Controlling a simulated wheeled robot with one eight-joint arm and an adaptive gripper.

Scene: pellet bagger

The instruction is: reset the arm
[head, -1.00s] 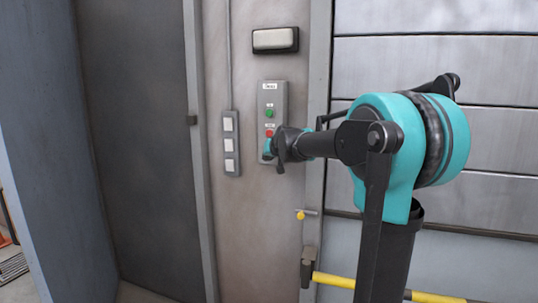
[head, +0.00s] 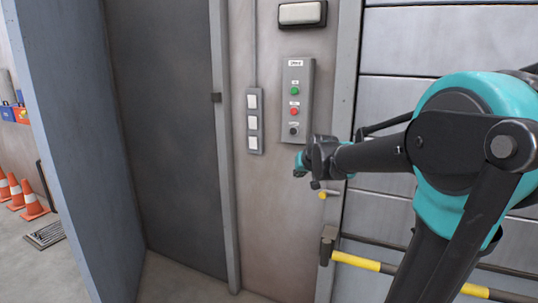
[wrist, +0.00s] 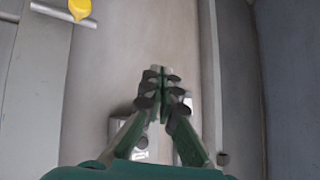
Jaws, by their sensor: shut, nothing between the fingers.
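My gripper (head: 302,164) is at the end of my teal and black arm in the head view. It is in front of the wall, just below the grey control box, and looks apart from it. In the wrist view my gripper (wrist: 162,72) has its green fingers together with nothing between them. The grey control box (head: 297,76) carries a green button (head: 295,91), a red button (head: 294,111) and a black knob (head: 293,130), all uncovered in the head view.
A panel of white switches (head: 253,121) is left of the control box, and a white lamp (head: 302,14) is above. A dark door (head: 170,130) stands left. A yellow and black bar (head: 356,262) runs low at right. Orange cones (head: 32,200) stand at far left.

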